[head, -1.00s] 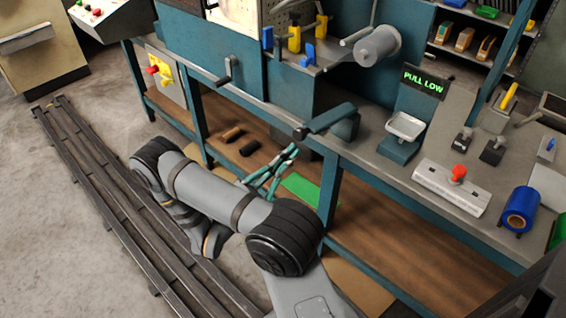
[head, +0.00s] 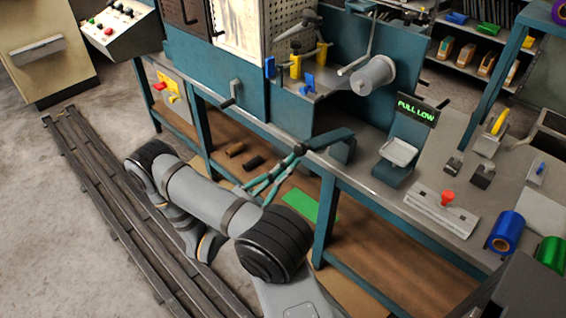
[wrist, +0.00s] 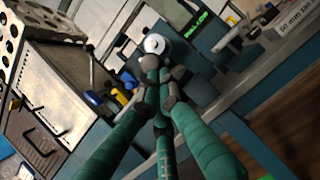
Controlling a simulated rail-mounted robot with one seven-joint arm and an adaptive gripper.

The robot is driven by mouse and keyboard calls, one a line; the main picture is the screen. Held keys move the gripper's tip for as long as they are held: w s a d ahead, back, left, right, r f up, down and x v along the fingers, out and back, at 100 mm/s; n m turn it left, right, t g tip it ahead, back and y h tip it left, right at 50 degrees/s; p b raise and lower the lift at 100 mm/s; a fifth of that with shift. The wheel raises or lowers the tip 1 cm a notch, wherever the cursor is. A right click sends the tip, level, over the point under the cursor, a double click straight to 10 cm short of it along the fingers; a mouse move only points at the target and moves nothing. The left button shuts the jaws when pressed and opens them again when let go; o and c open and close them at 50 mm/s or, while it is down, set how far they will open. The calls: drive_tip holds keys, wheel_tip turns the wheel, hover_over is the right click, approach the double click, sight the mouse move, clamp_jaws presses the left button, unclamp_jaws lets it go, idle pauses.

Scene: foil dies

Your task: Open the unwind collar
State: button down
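The unwind collar is not labelled in any view, so I cannot tell which part it is. A grey roll on a spindle (head: 373,75) sits at the back of the bench. In the wrist view its pale round end (wrist: 154,44) shows just beyond my fingertips. My gripper (head: 296,155) has green fingers and is in front of the bench edge. In the wrist view the fingers of my gripper (wrist: 158,72) come together at grey tips, with nothing visible between them.
A "PULL LOW" sign (head: 416,110) stands over a small tray (head: 398,152). A hand crank (head: 231,94) sticks out at the bench front.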

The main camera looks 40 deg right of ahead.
drive_tip(key=shift+f, duration=0.1)
drive_tip(key=f+b+v, duration=0.2)
drive_tip(key=b+v, duration=0.2)
drive_tip(key=v, duration=0.9)
drive_tip(key=shift+w+d, duration=0.2)
drive_tip(key=shift+d, duration=0.25)
drive_tip(key=shift+d+r, duration=0.1)
drive_tip(key=shift+r, duration=0.05)
drive_tip(key=p+x, duration=0.2)
drive_tip(key=x, duration=0.8)
drive_tip(key=shift+d+r, duration=0.3)
drive_tip(key=shift+d, duration=0.05)
